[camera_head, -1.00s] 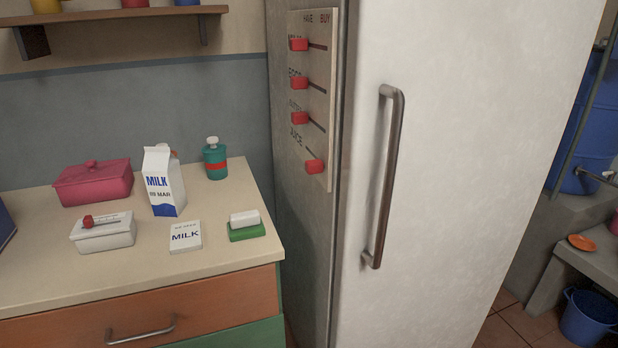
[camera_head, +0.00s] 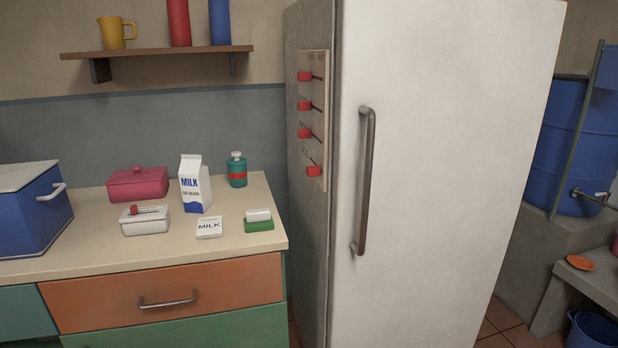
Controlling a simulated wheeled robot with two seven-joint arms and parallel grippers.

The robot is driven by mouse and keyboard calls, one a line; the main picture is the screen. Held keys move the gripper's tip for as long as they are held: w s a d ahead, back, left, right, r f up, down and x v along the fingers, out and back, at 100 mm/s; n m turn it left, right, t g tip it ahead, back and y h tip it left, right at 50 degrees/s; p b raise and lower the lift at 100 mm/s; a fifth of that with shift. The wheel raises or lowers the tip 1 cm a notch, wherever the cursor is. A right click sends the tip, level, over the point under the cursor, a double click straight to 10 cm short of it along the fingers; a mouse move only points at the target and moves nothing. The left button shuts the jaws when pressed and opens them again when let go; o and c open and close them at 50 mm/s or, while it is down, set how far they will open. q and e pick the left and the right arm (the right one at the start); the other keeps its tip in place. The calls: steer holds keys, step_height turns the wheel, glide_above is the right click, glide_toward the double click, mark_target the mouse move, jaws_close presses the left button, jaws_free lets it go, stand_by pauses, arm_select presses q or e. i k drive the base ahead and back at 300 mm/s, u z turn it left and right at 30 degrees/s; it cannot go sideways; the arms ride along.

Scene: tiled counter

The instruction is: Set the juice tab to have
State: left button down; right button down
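A pale list board (camera_head: 320,120) is fixed to the left side of the fridge (camera_head: 430,180). It carries several red tabs on dark slots, one above another. In the earlier frame its columns read HAVE on the left and BUY on the right. The juice tab (camera_head: 313,171) is the lowest one and sits at the right end of its slot, on the BUY side. The other tabs, such as the top tab (camera_head: 305,76), sit at the left, on the HAVE side. Neither of my grippers is in view.
On the counter (camera_head: 110,240) left of the fridge stand a milk carton (camera_head: 195,185), a pink box (camera_head: 137,186), a white box (camera_head: 146,224), a teal bottle (camera_head: 237,172) and a blue cooler (camera_head: 35,215). The fridge handle (camera_head: 365,180) sticks out.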

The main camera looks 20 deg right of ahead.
mark_target(312, 171)
steer(key=z, duration=0.35)
steer(key=i, duration=1.05)
steer(key=z, duration=0.3)
